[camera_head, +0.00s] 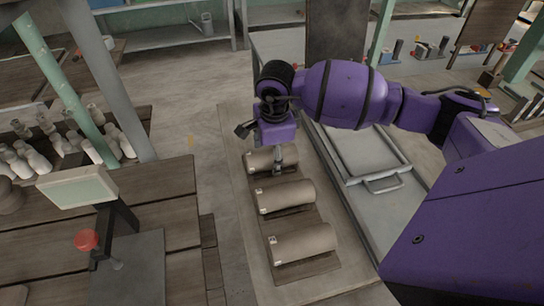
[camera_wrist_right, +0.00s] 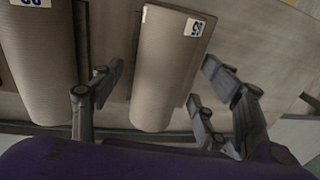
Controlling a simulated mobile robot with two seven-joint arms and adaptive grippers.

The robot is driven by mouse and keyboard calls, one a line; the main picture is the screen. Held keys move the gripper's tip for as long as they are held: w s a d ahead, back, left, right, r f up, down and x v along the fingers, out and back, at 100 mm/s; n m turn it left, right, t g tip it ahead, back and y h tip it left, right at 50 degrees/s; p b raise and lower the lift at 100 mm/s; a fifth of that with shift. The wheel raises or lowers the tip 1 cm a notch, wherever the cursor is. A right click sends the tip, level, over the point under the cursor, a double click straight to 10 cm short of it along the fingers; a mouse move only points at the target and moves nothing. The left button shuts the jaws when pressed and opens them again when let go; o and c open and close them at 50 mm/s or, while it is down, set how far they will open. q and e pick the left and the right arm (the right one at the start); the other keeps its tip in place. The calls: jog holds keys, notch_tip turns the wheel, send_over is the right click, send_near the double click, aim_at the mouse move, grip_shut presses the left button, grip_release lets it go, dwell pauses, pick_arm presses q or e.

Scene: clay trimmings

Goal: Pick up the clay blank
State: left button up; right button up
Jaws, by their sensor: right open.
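Three beige clay blanks, cylinders with small white labels on their left ends, lie in a row in the head view: a far one (camera_head: 259,161), a middle one (camera_head: 287,195) and a near one (camera_head: 304,242). My right gripper (camera_head: 272,142) is over the far blank and partly hides it. In the right wrist view, the open fingers (camera_wrist_right: 160,80) stand on either side of that blank (camera_wrist_right: 165,65), with visible gaps. Another blank (camera_wrist_right: 40,60) lies to its left there. Whether the fingertips reach down beside it is unclear. My left gripper is not in view.
The blanks lie on dark boards (camera_head: 312,271). A grey metal cart or tray with a handle (camera_head: 385,182) stands close on their right. A wooden table (camera_head: 170,180) at left bears a device with a pale screen (camera_head: 78,186) and red knob (camera_head: 87,239). Pale bottle-like pieces (camera_head: 30,158) stand behind.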

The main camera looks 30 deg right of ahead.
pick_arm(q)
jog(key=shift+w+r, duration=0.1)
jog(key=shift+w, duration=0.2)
pick_arm(e)
jog(key=shift+f, duration=0.3)
jog(key=c, duration=1.6)
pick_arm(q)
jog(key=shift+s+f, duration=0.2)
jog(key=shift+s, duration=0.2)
pick_arm(e)
jog(key=shift+w+r, duration=0.1)
grip_shut()
